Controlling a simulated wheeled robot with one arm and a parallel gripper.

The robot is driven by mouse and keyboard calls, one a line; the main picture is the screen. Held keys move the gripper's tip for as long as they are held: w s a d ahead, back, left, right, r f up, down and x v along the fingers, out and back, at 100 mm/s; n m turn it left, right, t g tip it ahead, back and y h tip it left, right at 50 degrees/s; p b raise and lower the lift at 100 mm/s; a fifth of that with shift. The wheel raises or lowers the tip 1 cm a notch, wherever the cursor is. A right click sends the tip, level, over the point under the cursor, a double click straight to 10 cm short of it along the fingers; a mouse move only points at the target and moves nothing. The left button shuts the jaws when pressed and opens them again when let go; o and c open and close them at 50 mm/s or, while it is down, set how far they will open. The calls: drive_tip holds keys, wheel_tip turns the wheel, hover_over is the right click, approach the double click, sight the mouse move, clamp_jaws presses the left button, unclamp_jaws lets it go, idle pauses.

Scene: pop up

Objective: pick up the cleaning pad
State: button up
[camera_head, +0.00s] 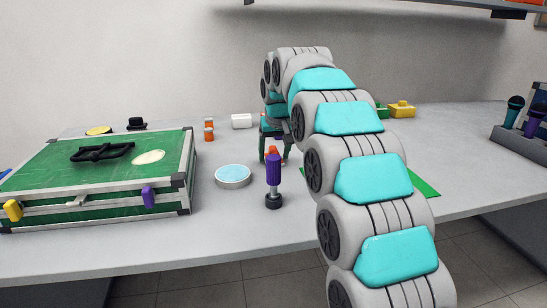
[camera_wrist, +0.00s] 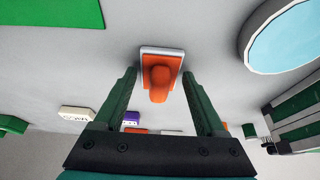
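The cleaning pad appears to be the small block with a pale base and an orange grip (camera_wrist: 161,75), seen top centre in the wrist view. In the head view a bit of its orange (camera_head: 272,150) shows behind the purple-handled tool. My gripper (camera_wrist: 160,78) is open, with one dark green finger on each side of the orange grip. Gaps show between the fingers and the pad, and nothing is held. In the head view my gripper (camera_head: 275,146) points down at the table, partly hidden by the tool.
A purple-handled tool (camera_head: 274,178) stands upright in front of my gripper. A round light-blue dish (camera_head: 233,175) lies to its left. A green case (camera_head: 100,170) fills the left of the grey table (camera_head: 240,235). A microphone rack (camera_head: 520,140) stands far right. Small orange, white and yellow blocks are behind.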

clamp_jaws()
idle(0.4)
drive_tip(key=shift+r, duration=0.1)
